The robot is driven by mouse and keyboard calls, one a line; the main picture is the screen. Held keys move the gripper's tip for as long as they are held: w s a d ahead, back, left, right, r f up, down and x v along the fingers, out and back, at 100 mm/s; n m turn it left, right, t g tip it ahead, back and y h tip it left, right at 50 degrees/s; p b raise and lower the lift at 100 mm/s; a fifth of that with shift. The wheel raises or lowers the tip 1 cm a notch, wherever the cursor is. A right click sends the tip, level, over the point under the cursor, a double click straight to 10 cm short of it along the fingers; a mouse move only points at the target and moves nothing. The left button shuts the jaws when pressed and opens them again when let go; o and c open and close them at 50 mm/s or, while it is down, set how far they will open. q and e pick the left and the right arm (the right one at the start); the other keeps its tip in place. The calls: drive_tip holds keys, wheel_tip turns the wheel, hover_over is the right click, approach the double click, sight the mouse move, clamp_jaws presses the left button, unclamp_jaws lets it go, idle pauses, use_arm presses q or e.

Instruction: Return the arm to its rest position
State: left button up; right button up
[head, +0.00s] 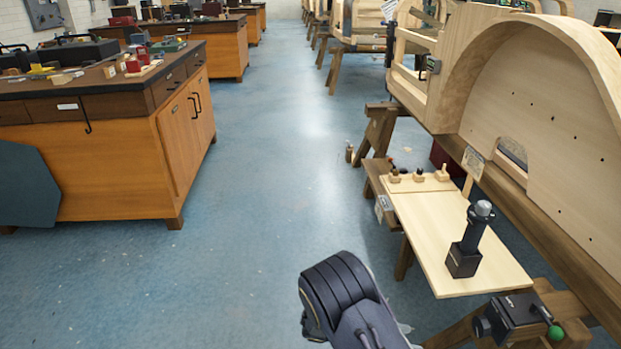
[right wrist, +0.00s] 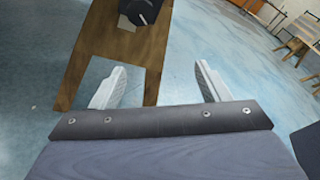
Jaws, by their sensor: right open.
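My right arm (head: 345,300) comes up from the bottom middle of the head view, over the blue floor and left of the pale board; its gripper is mostly hidden there. In the right wrist view my right gripper (right wrist: 161,66) is open, with its two pale fingers spread and nothing between them. Below it are blue floor and a brown wooden surface (right wrist: 105,45), with a dark object (right wrist: 140,10) at the top edge. My left gripper is not in view.
A pale board (head: 440,225) at right bears a black post with a grey knob (head: 470,240) and small wooden pieces. A black clamp with a green knob (head: 515,318) is nearer. Wooden bodyframes (head: 545,110) line the right. A workbench (head: 100,150) stands left. The aisle (head: 280,150) between is clear.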

drive_tip(key=s+a+r+m+t+y, duration=0.1)
drive_tip(key=s+r+m+t+y, duration=0.6)
drive_tip(key=s+r+m+y, duration=1.55)
wheel_tip(320, 180, up, 21)
drive_tip(key=w+m+h+p, duration=0.1)
drive_tip(key=w+h+p, duration=0.1)
drive_tip(key=p, duration=2)
drive_tip(key=shift+w+m+h+p, duration=0.2)
drive_tip(key=shift+m+h+p, duration=0.15)
drive_tip(key=shift+h+p, duration=0.1)
drive_tip(key=shift+a, duration=0.1)
